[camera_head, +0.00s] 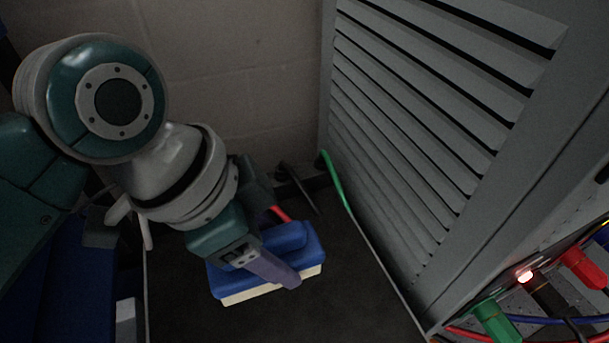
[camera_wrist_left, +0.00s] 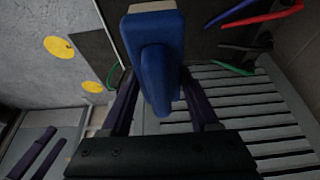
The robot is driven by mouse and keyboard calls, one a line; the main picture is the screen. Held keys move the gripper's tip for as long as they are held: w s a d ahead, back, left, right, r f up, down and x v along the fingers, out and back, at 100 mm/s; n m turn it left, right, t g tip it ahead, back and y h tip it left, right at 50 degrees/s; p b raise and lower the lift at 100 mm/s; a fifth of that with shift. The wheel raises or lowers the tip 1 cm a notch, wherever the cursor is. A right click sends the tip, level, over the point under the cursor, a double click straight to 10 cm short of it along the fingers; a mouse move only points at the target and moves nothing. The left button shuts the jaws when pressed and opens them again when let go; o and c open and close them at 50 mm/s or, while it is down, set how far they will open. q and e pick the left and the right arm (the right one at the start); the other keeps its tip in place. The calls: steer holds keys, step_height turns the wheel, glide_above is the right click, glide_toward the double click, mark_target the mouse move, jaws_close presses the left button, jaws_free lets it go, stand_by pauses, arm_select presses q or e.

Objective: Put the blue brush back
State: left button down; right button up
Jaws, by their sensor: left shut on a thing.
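The blue brush (camera_head: 296,233) has a blue body with a cream bristle edge along its underside. My left gripper (camera_head: 272,258) is shut on it, with one purple finger lying across its near face; the other finger is mostly hidden. In the left wrist view the brush (camera_wrist_left: 160,62) sits between the two purple fingers of my left gripper (camera_wrist_left: 160,88), and its cream edge points away from the palm. The brush is over a dark surface (camera_head: 360,285); I cannot tell whether it touches it. My right gripper is not in view.
A grey louvred cabinet (camera_head: 430,130) stands close on the right. Thin green (camera_head: 333,178), red (camera_head: 280,213) and black pieces lie behind the brush. Green (camera_head: 497,322) and red (camera_head: 583,268) connectors with cables are at the lower right. A pale block wall (camera_head: 240,60) closes the back.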

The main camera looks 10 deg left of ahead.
arm_select(q)
step_height(320, 180, down, 15)
steer(key=b, duration=0.8)
step_height(320, 180, down, 4)
steer(key=b, duration=0.2)
steer(key=shift+f+b, duration=0.15)
steer(key=shift+b, duration=0.25)
steer(key=shift+c, duration=0.6)
jaws_free()
steer(key=shift+s, duration=0.1)
